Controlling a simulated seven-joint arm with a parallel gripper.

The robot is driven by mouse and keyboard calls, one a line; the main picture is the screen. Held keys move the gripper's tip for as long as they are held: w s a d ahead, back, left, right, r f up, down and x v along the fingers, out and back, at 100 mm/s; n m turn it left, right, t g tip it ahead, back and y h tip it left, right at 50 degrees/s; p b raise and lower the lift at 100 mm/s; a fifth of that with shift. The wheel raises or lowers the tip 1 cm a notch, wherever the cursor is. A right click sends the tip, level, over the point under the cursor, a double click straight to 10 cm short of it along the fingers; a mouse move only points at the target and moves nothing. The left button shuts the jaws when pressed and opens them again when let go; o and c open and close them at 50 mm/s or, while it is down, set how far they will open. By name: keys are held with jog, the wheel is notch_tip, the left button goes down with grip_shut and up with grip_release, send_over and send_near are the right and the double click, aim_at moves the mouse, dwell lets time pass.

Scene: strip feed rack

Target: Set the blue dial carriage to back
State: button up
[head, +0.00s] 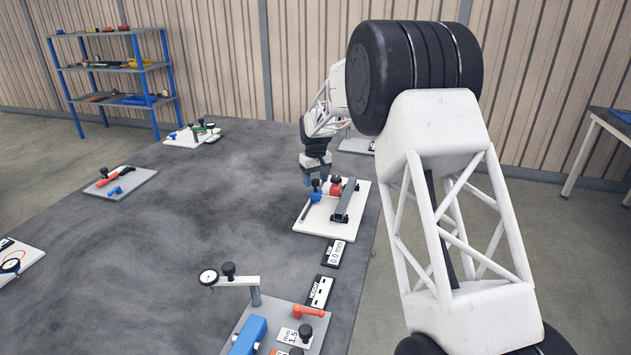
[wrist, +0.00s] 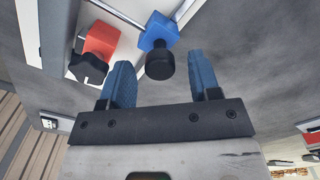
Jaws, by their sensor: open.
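The blue dial carriage (wrist: 157,33) is a blue block with a black cylindrical knob, sitting on a thin metal rod in the wrist view. In the head view the carriage (head: 316,197) is on the left part of a white base plate (head: 322,226). My gripper (wrist: 158,74) is open, with its blue fingers apart and the black knob showing between and just beyond them. Nothing is between the fingers that I can see held. In the head view my gripper (head: 319,178) hangs just above the carriage and partly covers it.
A red block (wrist: 101,40) with a black star knob is close beside the carriage. A dark rail (head: 345,203) lies along the plate's right side. A display reading 0.0 mm (head: 335,253) is in front. Other fixtures stand around the grey table (head: 190,235), whose middle is clear.

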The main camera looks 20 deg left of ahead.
jog(key=shift+f, duration=0.45)
grip_shut()
jog(key=shift+s, duration=6)
grip_release()
jog(key=shift+r, duration=0.1)
notch_tip(320, 180, up, 8)
